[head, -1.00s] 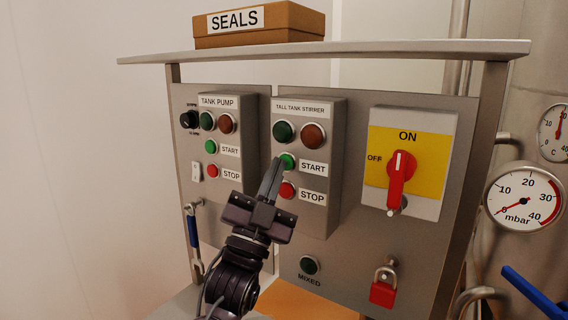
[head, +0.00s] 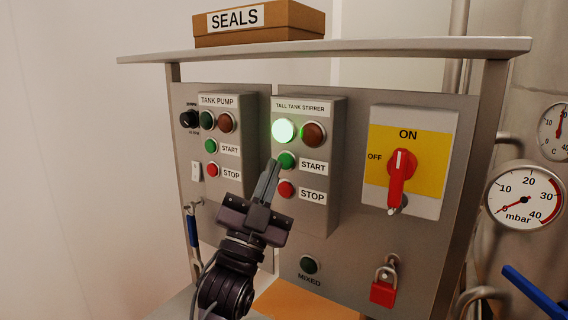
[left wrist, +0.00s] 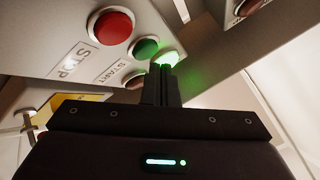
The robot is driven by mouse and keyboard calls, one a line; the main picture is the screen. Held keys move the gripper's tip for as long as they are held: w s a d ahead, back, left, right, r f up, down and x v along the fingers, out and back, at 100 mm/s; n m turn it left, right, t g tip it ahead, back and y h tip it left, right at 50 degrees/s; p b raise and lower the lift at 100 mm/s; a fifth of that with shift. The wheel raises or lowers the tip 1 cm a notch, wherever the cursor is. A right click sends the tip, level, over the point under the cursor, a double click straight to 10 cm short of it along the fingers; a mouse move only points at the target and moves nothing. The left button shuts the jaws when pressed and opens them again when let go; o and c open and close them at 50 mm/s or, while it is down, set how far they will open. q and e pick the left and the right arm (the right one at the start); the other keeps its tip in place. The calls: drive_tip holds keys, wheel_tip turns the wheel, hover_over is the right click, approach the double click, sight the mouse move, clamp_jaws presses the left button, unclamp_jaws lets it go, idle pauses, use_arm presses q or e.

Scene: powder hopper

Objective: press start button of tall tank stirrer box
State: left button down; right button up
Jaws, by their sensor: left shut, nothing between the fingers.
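The tall tank stirrer box (head: 318,217) is a grey box on the panel. Its green lamp (head: 283,131) is lit bright; the reddish lamp (head: 313,135) beside it is dark. Its green start button (head: 286,160) sits below the lamps, above the red stop button (head: 286,190). My left gripper (head: 273,163) is shut and empty, its tips just left of the start button; whether they touch it I cannot tell. In the left wrist view the shut fingers (left wrist: 161,75) point up near the start button (left wrist: 145,48) and the lit lamp (left wrist: 167,59). My right gripper is not in view.
The tank pump box (head: 222,188) stands to the left. A red rotary switch (head: 401,172) on a yellow plate, a red padlock (head: 383,289) and a mixed button (head: 309,265) are on the same panel. A SEALS carton (head: 260,25) lies on the shelf (head: 420,49) above.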

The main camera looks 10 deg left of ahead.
use_arm(q)
drive_tip(key=s, duration=0.1)
drive_tip(key=s+a, duration=0.1)
drive_tip(key=s, duration=0.1)
drive_tip(key=s+b, duration=0.1)
drive_tip(key=shift+s+a, duration=0.35)
idle(0.8)
